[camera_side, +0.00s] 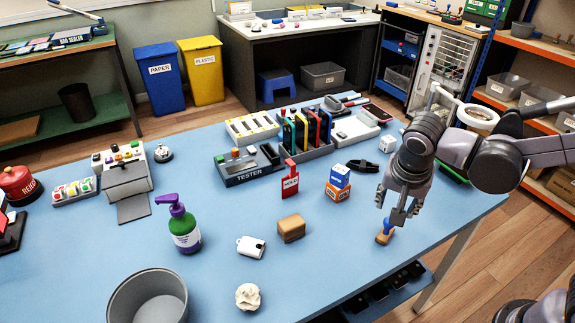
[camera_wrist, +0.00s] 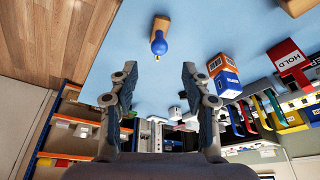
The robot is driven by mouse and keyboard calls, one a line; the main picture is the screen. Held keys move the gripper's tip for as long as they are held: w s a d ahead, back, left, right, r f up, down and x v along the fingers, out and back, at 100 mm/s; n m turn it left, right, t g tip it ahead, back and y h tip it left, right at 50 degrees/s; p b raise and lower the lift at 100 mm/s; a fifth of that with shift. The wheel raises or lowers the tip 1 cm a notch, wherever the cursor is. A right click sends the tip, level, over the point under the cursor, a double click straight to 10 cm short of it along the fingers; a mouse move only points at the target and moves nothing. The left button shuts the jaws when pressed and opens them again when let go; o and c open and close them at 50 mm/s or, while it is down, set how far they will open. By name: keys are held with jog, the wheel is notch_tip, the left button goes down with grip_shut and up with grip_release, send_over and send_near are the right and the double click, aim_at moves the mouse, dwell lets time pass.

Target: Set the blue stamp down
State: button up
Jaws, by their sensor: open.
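The blue stamp (camera_side: 384,237), with a wooden base and a blue handle, is on the blue table near its front right edge. In the wrist view the stamp (camera_wrist: 159,44) shows beyond my fingertips, between their lines, with a gap around it. My gripper (camera_side: 401,214) is just above and beside the stamp in the side view. In the wrist view my gripper (camera_wrist: 158,76) has its two fingers wide apart with nothing between them. The fingers partly overlap the handle's surroundings in the side view, so exact clearance is hard to tell.
Orange and blue ink boxes (camera_side: 338,184) and a red HOLD stand (camera_side: 290,180) are left of my gripper. A brown block (camera_side: 291,228), a white tagged case (camera_side: 251,246) and a pump bottle (camera_side: 184,228) stand further left. The table between the block and stamp is clear.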

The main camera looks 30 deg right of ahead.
jog(key=s+d+r+n+t+y, duration=0.3)
jog(key=d+r+n+t, duration=0.1)
jog(key=n, duration=0.6)
jog(key=shift+d+r+n+t, duration=0.4)
jog(key=shift+d+r, duration=0.05)
jog(key=shift+d, duration=0.25)
